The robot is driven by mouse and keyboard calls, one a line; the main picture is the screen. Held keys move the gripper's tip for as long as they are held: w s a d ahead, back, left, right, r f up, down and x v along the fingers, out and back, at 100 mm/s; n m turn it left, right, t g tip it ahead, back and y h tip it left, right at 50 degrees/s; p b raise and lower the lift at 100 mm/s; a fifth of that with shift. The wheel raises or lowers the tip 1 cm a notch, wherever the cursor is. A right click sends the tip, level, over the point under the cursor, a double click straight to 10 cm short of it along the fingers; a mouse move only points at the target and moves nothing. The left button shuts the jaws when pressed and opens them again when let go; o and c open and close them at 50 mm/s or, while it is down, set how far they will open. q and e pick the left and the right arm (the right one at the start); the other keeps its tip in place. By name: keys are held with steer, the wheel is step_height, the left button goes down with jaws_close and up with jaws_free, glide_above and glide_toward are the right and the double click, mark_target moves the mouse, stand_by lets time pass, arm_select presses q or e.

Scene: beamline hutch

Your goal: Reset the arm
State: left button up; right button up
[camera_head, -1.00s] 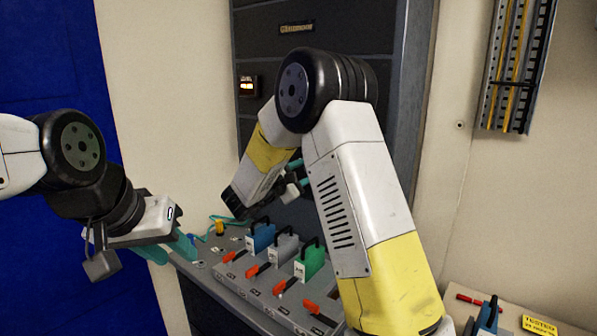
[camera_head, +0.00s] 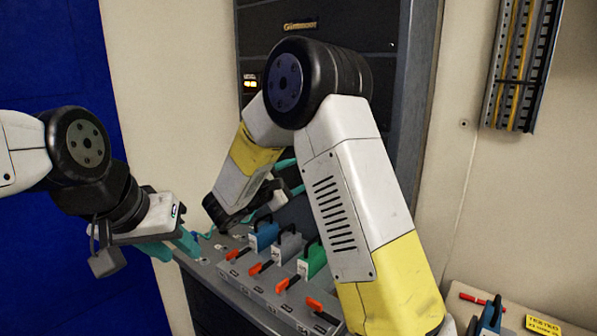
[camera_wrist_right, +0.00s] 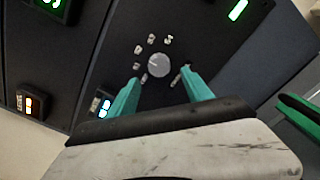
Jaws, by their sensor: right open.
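My right arm rises from the bottom and bends over in the middle of the head view. Its gripper (camera_head: 290,177) is partly hidden behind the arm, in front of the dark cabinet (camera_head: 318,22). In the right wrist view the two teal fingers of the right gripper (camera_wrist_right: 160,85) stand apart and hold nothing. A round grey knob (camera_wrist_right: 158,65) on the dark panel shows beyond and between them. My left gripper (camera_head: 176,246) is at the left in the head view, with its teal fingers apart and nothing seen between them, at the console's left end.
A sloped console (camera_head: 247,291) with several orange-red handles stands below the right arm. Blue (camera_head: 263,236), grey (camera_head: 288,247) and green (camera_head: 313,258) padlock-like blocks stand on it. A cable tray (camera_head: 521,65) hangs on the right wall. A small table (camera_head: 478,312) stands bottom right.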

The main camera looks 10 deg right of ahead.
steer(key=shift+v, duration=1)
steer(key=s+d+f+m+g+y, duration=0.2)
steer(key=s+d+m+g+y, duration=0.3)
steer(key=s+d+m+g, duration=0.8)
steer(key=s+a+r+m+t+y, duration=0.1)
steer(key=s+a+m+t+y, duration=0.1)
steer(key=s+y, duration=0.3)
steer(key=s+a+r+m+t+y, duration=0.1)
steer(key=s+a+t+y, duration=0.3)
steer(key=s, duration=0.8)
steer(key=shift+a+r+m+y, duration=0.35)
steer(key=shift+m+y, duration=0.15)
steer(key=shift+m, duration=0.2)
steer(key=shift+d, duration=0.1)
